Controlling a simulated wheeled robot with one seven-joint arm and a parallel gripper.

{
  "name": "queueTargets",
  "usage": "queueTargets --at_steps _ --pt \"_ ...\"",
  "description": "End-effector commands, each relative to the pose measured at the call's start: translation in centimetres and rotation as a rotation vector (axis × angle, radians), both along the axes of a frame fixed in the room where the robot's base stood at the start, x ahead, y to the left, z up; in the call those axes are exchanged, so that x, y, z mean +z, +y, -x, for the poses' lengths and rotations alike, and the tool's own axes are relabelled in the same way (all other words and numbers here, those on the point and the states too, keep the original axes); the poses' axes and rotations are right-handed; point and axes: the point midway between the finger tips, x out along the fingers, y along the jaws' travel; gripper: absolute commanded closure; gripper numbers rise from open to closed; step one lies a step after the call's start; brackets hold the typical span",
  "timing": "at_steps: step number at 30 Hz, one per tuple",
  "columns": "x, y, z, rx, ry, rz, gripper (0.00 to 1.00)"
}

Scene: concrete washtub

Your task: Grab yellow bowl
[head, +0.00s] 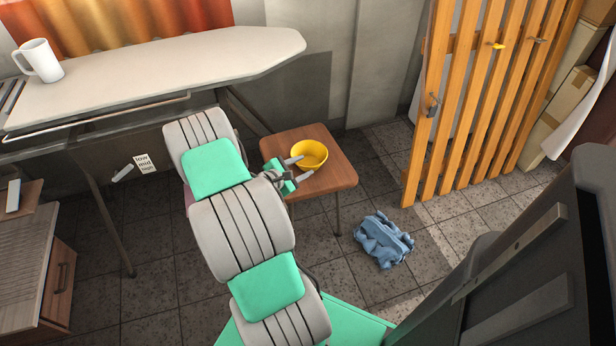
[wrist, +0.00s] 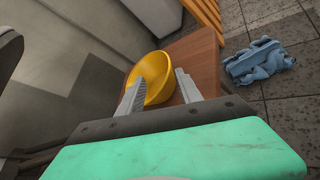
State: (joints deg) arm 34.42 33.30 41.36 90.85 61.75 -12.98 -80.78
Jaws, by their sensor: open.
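The yellow bowl (head: 309,154) sits upright on a small brown wooden stool (head: 318,184). In the wrist view the bowl (wrist: 153,78) lies just beyond my fingers, on the stool top (wrist: 198,48). My gripper (head: 303,168) is open beside the bowl's near left side in the head view. In the wrist view my gripper (wrist: 156,86) has its two fingers apart, with the left finger overlapping the bowl and the right finger near its right edge. I cannot tell whether a finger touches the bowl. Nothing is held.
An ironing board (head: 160,72) with a white mug (head: 40,61) stands at the left. A crumpled blue cloth (head: 383,240) lies on the tiled floor right of the stool. An orange slatted wooden gate (head: 480,90) stands behind at the right. A wooden cabinet (head: 40,262) is at far left.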

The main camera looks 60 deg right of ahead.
Motion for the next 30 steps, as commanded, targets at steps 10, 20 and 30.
queueTargets --at_steps 10,20,30 --pt "-2.8 -4.1 2.2 0.03 0.099 0.025 0.58" --pt "-4.0 -7.9 2.8 0.032 0.095 0.024 0.58" --pt "-3.9 -7.9 2.8 0.033 0.095 0.023 0.74"
